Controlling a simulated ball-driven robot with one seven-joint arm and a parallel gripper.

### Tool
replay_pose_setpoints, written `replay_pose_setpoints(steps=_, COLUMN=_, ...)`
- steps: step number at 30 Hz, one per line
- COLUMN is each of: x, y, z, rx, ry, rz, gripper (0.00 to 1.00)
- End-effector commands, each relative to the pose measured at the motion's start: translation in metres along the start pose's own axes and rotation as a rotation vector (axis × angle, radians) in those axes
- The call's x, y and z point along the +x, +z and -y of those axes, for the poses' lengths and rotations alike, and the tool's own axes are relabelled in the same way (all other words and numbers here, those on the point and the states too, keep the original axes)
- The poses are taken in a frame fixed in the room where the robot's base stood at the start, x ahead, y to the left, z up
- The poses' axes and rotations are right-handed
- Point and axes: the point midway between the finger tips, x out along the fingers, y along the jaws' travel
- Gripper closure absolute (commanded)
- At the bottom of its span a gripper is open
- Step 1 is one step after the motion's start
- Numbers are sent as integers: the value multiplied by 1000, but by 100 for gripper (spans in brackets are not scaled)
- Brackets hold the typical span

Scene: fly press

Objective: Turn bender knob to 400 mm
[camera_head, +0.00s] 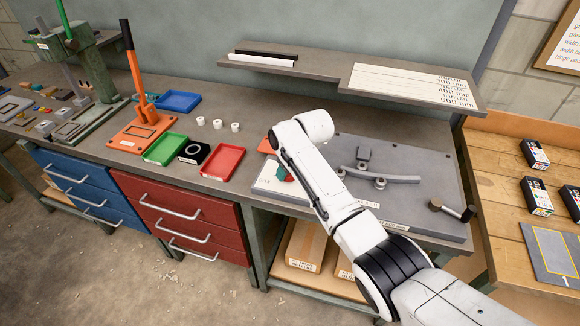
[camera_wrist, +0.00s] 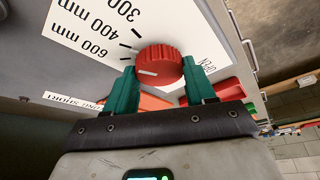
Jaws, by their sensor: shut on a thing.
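The red ribbed bender knob (camera_wrist: 159,66) sits on a white dial plate (camera_wrist: 88,28) in the wrist view. The plate is printed 300 mm, 400 mm and 600 mm at its upper left and OPEN at the right. A short white mark shows on the knob's face toward its lower left; I cannot tell exactly which label it lines up with. My gripper (camera_wrist: 161,88) is shut on the knob, with one green finger on each side. In the head view the green fingertips (camera_head: 284,174) are at the dial plate (camera_head: 268,184), and my arm hides part of it.
The bender's grey bed (camera_head: 425,150) carries a curved bar (camera_head: 400,179) on rollers. A lever with a black handle (camera_head: 468,214) stands at its right. Green (camera_head: 165,149) and red (camera_head: 223,162) trays lie to the left. A shelf (camera_head: 320,70) overhangs the back.

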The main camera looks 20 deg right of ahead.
Motion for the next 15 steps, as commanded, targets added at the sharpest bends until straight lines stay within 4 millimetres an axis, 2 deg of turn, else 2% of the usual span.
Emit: replay_pose_setpoints(steps=15, x=0, y=0, z=0, rx=47, ry=20, rz=0, gripper=76)
